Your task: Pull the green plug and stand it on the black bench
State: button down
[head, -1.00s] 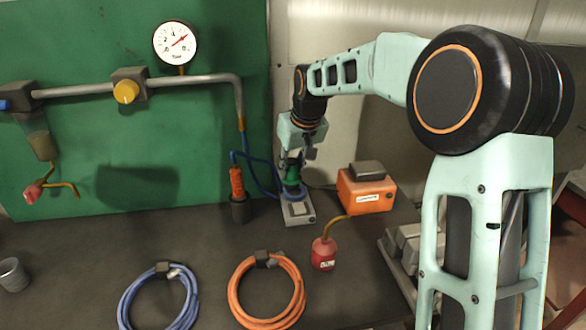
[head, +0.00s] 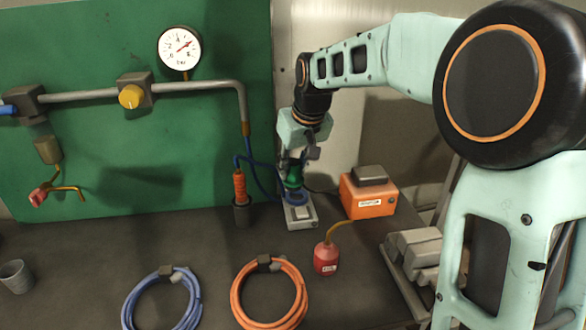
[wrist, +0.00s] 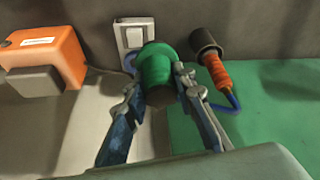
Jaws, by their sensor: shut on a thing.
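The green plug (head: 293,175) is in my gripper (head: 295,160), just above the blue ring of a grey socket box (head: 302,218) on the black bench (head: 110,235). In the wrist view the green plug (wrist: 158,66) sits between the two fingers of my gripper (wrist: 158,76), its wide end toward the socket box (wrist: 134,36). The fingers are shut on it. The plug hides most of the blue ring there, and I cannot tell if it is fully clear of the socket.
An orange box (head: 368,194) stands right of the socket, a red oil can (head: 326,258) in front. An orange-handled tool in a dark holder (head: 241,208) stands left, with a blue cable behind. Blue (head: 130,298) and orange (head: 238,290) coils lie nearer.

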jog(key=shift+r+p, duration=0.95)
jog(key=shift+r, duration=0.5)
jog(key=shift+f, duration=0.1)
